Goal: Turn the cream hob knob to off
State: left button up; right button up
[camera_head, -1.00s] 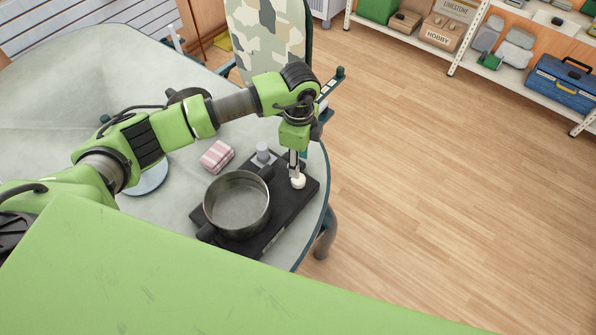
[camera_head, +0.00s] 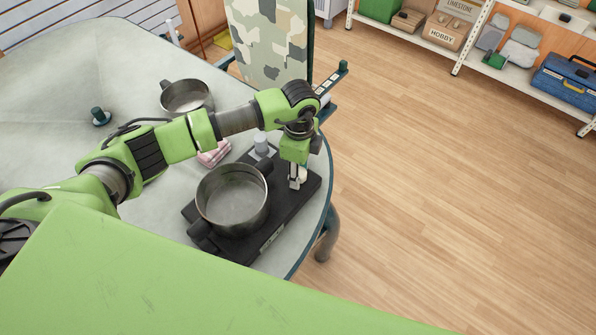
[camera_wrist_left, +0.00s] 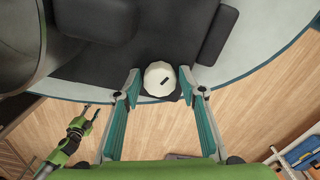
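The cream knob (camera_wrist_left: 155,72) is round and faceted, with a short dark mark on its top, on the edge of the black hob (camera_head: 290,212). In the head view the knob (camera_head: 304,171) is partly hidden by my left gripper (camera_head: 296,182). In the left wrist view my left gripper (camera_wrist_left: 160,87) is open, with one fingertip on each side of the knob and small gaps visible. My right gripper (camera_wrist_left: 92,112) shows small at the lower left of the wrist view, above the floor, its fingers seemingly apart.
A metal pot (camera_head: 232,200) stands on the hob beside the knob. A grey shaker-like item (camera_head: 261,143) and a pink striped cloth (camera_head: 214,154) are behind it. Another pot (camera_head: 186,96) stands farther back on the table.

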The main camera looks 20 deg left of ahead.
pick_arm(q)
jog(key=c, duration=1.1)
jog(key=shift+r+n+p, duration=0.15)
jog(key=shift+n+p, duration=0.35)
jog(key=n+p, duration=0.2)
jog(key=shift+s+n, duration=0.1)
jog(key=shift+n, duration=0.3)
jog(key=n+p, duration=0.1)
jog(key=n, duration=0.1)
jog(key=shift+n, duration=0.3)
jog(key=shift+f+n, duration=0.25)
jog(key=shift+n, duration=0.05)
pick_arm(e)
jog(key=r, duration=0.3)
jog(key=w+r, duration=0.1)
jog(key=shift+d+r, duration=0.15)
jog(key=shift+d, duration=0.2)
jog(key=shift+r, duration=0.1)
